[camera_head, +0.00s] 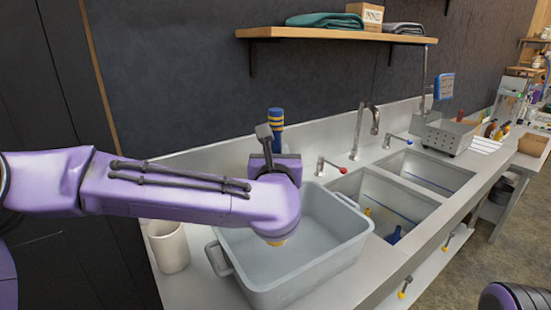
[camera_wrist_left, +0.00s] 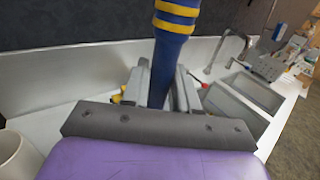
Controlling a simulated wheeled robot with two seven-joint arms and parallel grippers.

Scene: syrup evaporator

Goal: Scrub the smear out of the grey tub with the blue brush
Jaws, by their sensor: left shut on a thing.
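The blue brush (camera_head: 276,117), with yellow bands on its handle, stands upright behind my left wrist in the head view. In the left wrist view its handle (camera_wrist_left: 177,38) rises between the fingers of my left gripper (camera_wrist_left: 159,88), which is shut on it. In the head view the wrist hides the fingers. A small tan piece shows under the wrist; I cannot tell whether it is the bristles. The grey tub (camera_head: 322,273) sits on the counter below my left arm, which covers its back left part. No smear shows on the visible inside. My right gripper is not in view.
A white cup (camera_head: 169,247) stands just left of the tub. Sink basins (camera_head: 374,193), a tap (camera_head: 361,130) and a red-knobbed valve (camera_head: 331,166) lie to the right and behind. A wooden shelf (camera_head: 335,34) with folded cloths hangs above. A metal box (camera_head: 447,136) stands farther right.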

